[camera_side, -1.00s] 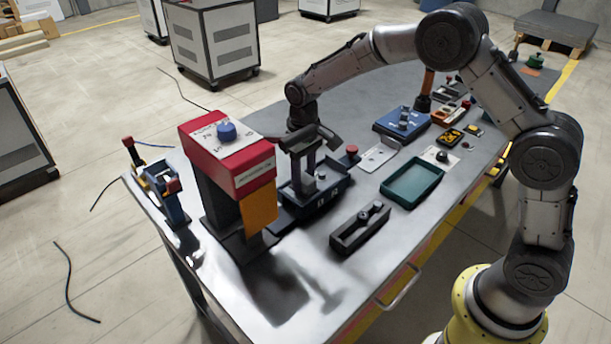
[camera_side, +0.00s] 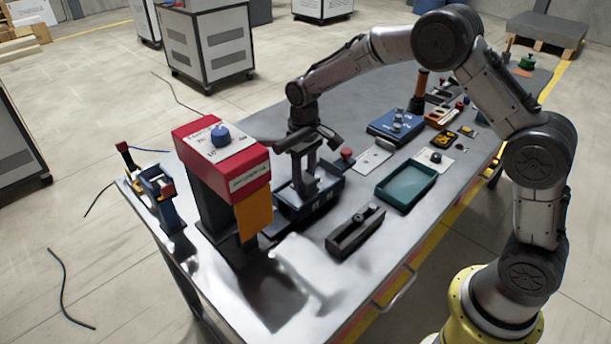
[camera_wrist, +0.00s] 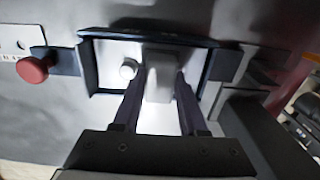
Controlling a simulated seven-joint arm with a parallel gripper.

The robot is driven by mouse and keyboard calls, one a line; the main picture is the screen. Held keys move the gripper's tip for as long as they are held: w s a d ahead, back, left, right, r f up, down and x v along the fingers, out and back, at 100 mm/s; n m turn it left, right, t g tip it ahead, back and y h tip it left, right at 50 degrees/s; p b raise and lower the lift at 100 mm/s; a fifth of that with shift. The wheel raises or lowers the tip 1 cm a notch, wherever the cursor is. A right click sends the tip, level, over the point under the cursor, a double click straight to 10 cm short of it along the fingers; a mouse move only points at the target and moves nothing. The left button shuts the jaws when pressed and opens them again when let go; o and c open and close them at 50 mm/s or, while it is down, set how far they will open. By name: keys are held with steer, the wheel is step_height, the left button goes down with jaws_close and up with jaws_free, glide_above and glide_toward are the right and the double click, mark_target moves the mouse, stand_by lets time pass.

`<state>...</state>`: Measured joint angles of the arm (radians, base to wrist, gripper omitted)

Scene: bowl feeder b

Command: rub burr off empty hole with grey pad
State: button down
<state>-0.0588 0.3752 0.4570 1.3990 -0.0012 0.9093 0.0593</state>
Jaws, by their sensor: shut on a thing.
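My gripper (camera_side: 306,180) points down into a dark blue open-topped fixture (camera_side: 322,203) beside the red-topped machine. In the wrist view my gripper (camera_wrist: 161,82) is shut on a light grey block, seemingly the grey pad (camera_wrist: 160,62), held between its two dark fingers. The pad is over the inside of the fixture (camera_wrist: 99,61), near its far wall. A small pale round peg (camera_wrist: 128,69) stands inside, just left of the left finger. I cannot make out the empty hole or a burr; the pad and fingers cover part of the floor.
The red-topped machine (camera_side: 222,160) with an orange plate stands close left of the gripper. A red button (camera_side: 347,154) is just right of the fixture. A dark slotted block (camera_side: 356,232) and a green tray (camera_side: 407,185) lie further right. The front tabletop is clear.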

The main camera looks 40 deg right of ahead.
steer(key=shift+a+f, duration=0.1)
steer(key=shift+a, duration=0.9)
steer(key=shift+d, duration=0.15)
steer(key=shift+d, duration=1.1)
steer(key=shift+a, duration=0.1)
steer(key=shift+a, duration=1.15)
steer(key=shift+d, duration=0.1)
steer(key=shift+s+d, duration=0.1)
steer(key=shift+d, duration=1.05)
